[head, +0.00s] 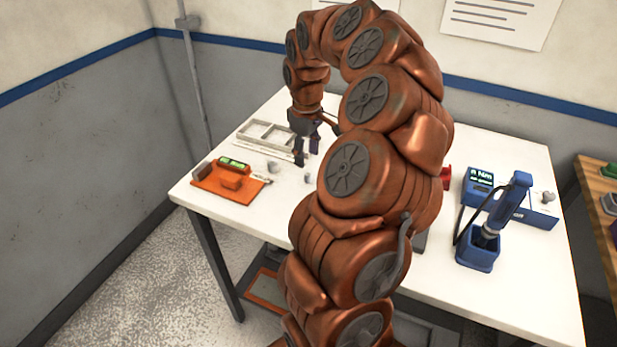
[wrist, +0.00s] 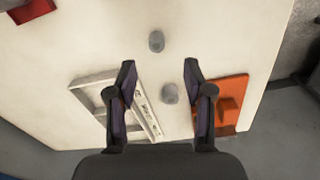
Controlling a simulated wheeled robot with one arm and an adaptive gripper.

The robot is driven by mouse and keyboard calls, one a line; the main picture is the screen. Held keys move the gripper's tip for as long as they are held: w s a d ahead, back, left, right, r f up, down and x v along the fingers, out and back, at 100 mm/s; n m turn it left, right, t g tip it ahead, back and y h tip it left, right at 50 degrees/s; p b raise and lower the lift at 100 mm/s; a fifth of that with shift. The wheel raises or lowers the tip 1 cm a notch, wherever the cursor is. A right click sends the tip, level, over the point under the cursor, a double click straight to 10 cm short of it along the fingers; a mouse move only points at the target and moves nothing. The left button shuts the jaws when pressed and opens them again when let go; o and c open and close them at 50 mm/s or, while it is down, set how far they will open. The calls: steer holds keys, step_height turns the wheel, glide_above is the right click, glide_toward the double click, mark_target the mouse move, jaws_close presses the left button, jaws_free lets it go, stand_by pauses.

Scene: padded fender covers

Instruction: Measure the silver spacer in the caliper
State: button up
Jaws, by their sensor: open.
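Two small grey cylindrical pieces lie on the table: one (head: 272,167) near the caliper, one (head: 307,178) farther right. Both show in the wrist view, one (wrist: 170,94) between the fingers in the picture, the other (wrist: 156,41) beyond the fingertips. I cannot tell which is the silver spacer. My gripper (head: 307,155) is open and empty above the table; its fingers (wrist: 158,68) are spread wide.
A pale compartment tray (head: 240,135) lies behind the caliper, with a light marked strip along its edge. A blue device with a display (head: 480,180) and a blue holder with a tool (head: 478,252) stand at the right. A red object (head: 446,178) is partly hidden by my arm.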

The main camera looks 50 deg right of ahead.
mark_target(309, 174)
steer(key=shift+d+f+p, duration=0.15)
steer(key=shift+f+p, duration=0.55)
steer(key=shift+f, duration=1.2)
steer(key=shift+d+f+p, duration=0.1)
steer(key=shift+f+p, duration=0.6)
steer(key=shift+f, duration=1.15)
jaws_close()
